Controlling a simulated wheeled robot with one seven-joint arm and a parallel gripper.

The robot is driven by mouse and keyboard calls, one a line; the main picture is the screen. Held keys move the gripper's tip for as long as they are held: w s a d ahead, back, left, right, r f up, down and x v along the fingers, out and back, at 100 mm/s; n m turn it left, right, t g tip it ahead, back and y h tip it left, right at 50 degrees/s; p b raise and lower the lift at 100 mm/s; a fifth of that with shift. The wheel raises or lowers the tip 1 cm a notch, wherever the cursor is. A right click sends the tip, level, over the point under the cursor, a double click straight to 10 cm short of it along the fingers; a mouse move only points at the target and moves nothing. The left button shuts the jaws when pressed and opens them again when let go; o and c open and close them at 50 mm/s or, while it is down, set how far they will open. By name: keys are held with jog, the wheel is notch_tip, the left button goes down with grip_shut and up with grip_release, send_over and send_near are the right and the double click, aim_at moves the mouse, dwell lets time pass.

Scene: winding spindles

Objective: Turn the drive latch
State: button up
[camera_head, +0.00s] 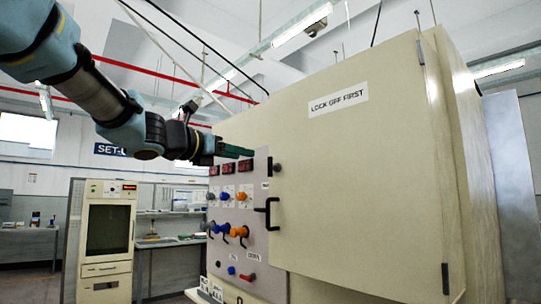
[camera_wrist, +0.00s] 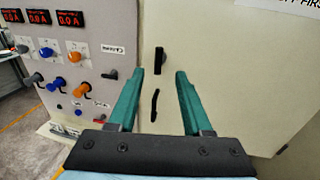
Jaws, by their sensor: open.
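My gripper (camera_head: 238,151) is open and empty, with its two green fingers pointing at the cream cabinet; it also shows in the wrist view (camera_wrist: 160,73). A black upright latch (camera_wrist: 158,60) is on the cabinet door, seen between and beyond the fingertips. It shows in the head view (camera_head: 277,169) just below and right of the gripper. A black pull handle (camera_head: 268,213) is below it, also between the fingers in the wrist view (camera_wrist: 155,105). A small black lever (camera_wrist: 111,74) sits on the grey panel, left of the left finger. I cannot read which one is labelled drive.
The grey panel (camera_head: 228,262) left of the door carries red displays (camera_head: 229,168), several coloured knobs and a red lever (camera_head: 248,277). The large door (camera_head: 365,190) reads "LOCK OFF FIRST" and looks closed. A separate cabinet (camera_head: 107,235) stands at the back left.

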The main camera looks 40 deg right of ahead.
aim_at(270, 167)
jog(key=w+d+p, duration=0.1)
jog(key=d+p, duration=0.2)
jog(key=d, duration=0.7)
jog(key=shift+w+d+p, duration=0.3)
jog(key=shift+p, duration=0.1)
jog(key=shift+c, duration=0.2)
grip_shut()
